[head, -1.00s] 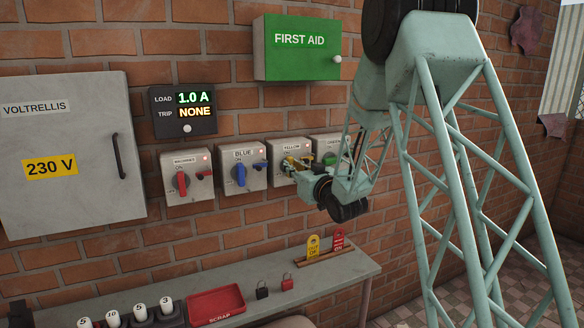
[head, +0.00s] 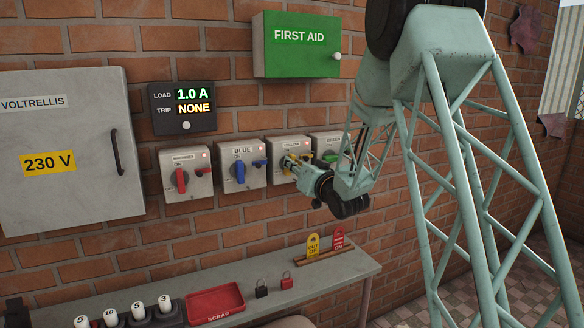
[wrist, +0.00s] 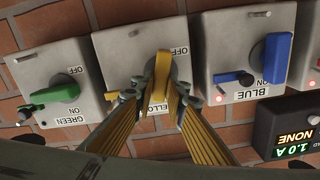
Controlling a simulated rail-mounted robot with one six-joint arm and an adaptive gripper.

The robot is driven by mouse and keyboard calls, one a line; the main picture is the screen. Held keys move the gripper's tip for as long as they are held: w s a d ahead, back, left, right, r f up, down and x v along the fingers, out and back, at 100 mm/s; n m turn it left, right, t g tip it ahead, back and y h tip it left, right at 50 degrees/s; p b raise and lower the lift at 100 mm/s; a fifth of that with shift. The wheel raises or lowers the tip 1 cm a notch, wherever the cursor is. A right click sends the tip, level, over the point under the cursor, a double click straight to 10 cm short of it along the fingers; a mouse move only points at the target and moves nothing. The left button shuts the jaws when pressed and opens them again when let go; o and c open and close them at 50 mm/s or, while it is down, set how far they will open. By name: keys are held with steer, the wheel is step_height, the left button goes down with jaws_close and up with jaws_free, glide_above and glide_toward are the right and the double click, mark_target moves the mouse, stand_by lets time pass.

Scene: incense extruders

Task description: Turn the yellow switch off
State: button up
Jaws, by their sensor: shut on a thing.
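The yellow switch is a grey box (head: 279,151) in the head view, third in a row on the brick wall, with a red light at its top right. My gripper (head: 289,164) is at its front and covers much of the yellow handle there. In the wrist view, which is upside down, the yellow handle (wrist: 162,68) stands nearly upright in the picture. The fingers of my gripper (wrist: 163,93) are shut on it, one on each side. An OFF label shows beside the handle; the ON label is hidden. A small yellow side lever (wrist: 121,95) sits beside the fingers.
The blue switch (head: 241,166) and green switch (head: 330,158) flank it closely. The red machinery switch (head: 186,175) is farther left. A display (head: 184,108) reads 1.0 A and NONE. Below, a shelf (head: 345,274) holds tags, padlocks and a red scrap tray (head: 215,304).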

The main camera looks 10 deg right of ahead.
steer(key=shift+d+f+m+b, duration=0.15)
steer(key=shift+f+m, duration=0.05)
steer(key=shift+m, duration=2.2)
steer(key=shift+d+f+m+b, duration=0.1)
steer(key=shift+f+m, duration=0.05)
steer(key=shift+m, duration=2.25)
steer(key=shift+d+f+m+b, duration=0.15)
steer(key=shift+f+m, duration=0.05)
steer(key=shift+m, duration=2.2)
steer(key=o, duration=0.8)
steer(key=shift+w, duration=0.1)
steer(key=shift+o, duration=0.2)
steer(key=shift+s, duration=0.2)
steer(key=v, duration=1.1)
steer(key=shift+s+d, duration=0.2)
steer(key=shift+s, duration=0.15)
